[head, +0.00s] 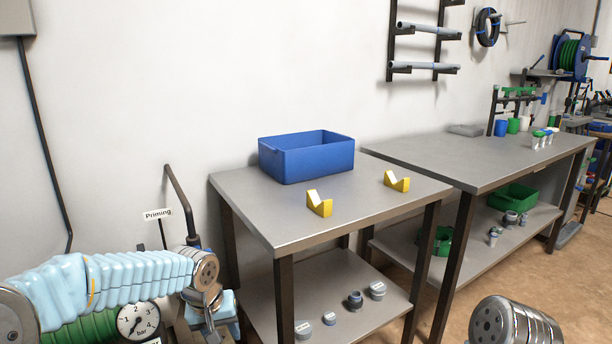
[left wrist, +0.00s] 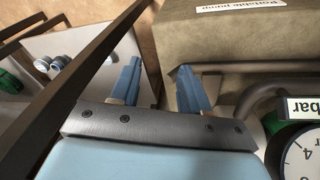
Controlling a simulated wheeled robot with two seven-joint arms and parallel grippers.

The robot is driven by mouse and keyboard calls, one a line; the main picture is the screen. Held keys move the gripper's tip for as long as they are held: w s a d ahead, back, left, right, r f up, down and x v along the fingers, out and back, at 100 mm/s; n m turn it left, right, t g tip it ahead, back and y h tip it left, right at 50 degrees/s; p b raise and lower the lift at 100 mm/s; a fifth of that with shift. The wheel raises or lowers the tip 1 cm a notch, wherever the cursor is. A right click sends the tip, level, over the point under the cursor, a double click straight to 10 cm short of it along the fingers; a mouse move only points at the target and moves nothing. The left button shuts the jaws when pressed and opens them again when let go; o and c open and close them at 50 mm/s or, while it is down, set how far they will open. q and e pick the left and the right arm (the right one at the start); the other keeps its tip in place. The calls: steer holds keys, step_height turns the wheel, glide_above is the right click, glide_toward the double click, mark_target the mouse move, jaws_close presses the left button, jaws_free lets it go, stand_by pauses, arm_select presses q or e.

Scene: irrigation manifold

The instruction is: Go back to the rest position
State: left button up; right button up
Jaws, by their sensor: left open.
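My left arm comes in from the left in the head view, in a pale blue sleeve. My left gripper (head: 210,325) points down at the lower edge, beside the steel table, and its fingertips are hard to make out there. In the left wrist view my left gripper (left wrist: 160,82) shows two blue fingers spread apart with nothing between them. A box labelled "Portable pump" (left wrist: 235,35) lies beyond the fingers. My right gripper is not in view.
A steel table (head: 250,205) bears a blue bin (head: 305,160) and two yellow V-shaped holders (head: 319,204) (head: 397,182). Grey fittings (head: 355,300) sit on its lower shelf. A pressure gauge (head: 138,320) and a "Priming" sign (head: 158,214) stand close to my left arm. A longer bench (head: 470,160) stands right.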

arm_select(q)
steer(key=s+d+f+m+g+h, duration=0.1)
steer(key=s+d+f, duration=0.1)
steer(key=f, duration=0.5)
steer(key=s+d+f+h, duration=0.1)
steer(key=s+d+f, duration=0.2)
steer(key=f, duration=0.5)
steer(key=s+d+f+h, duration=0.1)
steer(key=s+d+f, duration=0.1)
steer(key=s+f, duration=1.3)
steer(key=shift+s+f+g, duration=0.3)
steer(key=shift+s+f, duration=0.1)
steer(key=shift+s, duration=0.6)
